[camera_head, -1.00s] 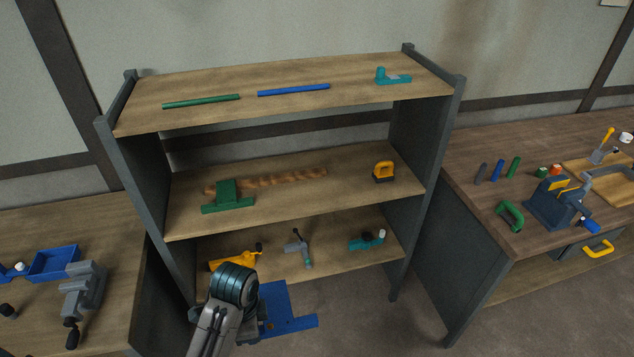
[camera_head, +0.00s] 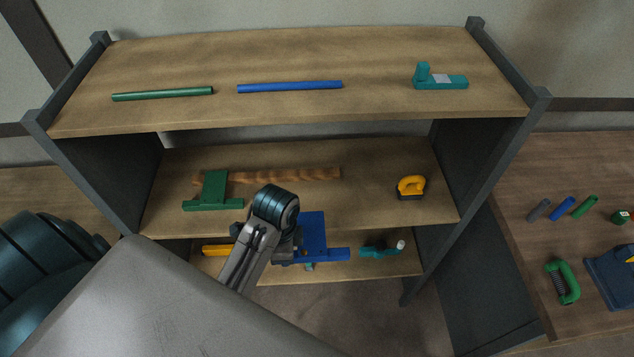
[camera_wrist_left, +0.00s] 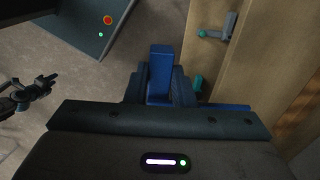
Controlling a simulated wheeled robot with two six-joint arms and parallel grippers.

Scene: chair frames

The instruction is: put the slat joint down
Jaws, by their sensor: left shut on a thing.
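The blue slat joint (camera_head: 313,232), a flat plate with a longer bar along its lower edge, is held by my left gripper (camera_head: 292,247). In the head view it hangs in front of the shelf unit, over the lower shelf's line of sight. In the left wrist view the blue slat joint (camera_wrist_left: 160,72) sits between the dark fingers of my left gripper (camera_wrist_left: 160,88), which is shut on it. Part of it is hidden by the gripper. A dark jointed shape (camera_wrist_left: 22,95) at the left of the wrist view looks like my right gripper; its jaws are unclear.
The top shelf (camera_head: 380,55) carries a green rod (camera_head: 163,94), a blue rod (camera_head: 290,87) and a teal piece (camera_head: 440,82). The middle shelf (camera_head: 360,205) holds a green T-shaped piece (camera_head: 214,190), a wooden slat (camera_head: 290,175) and a yellow-black tool (camera_head: 411,187), with bare wood between.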

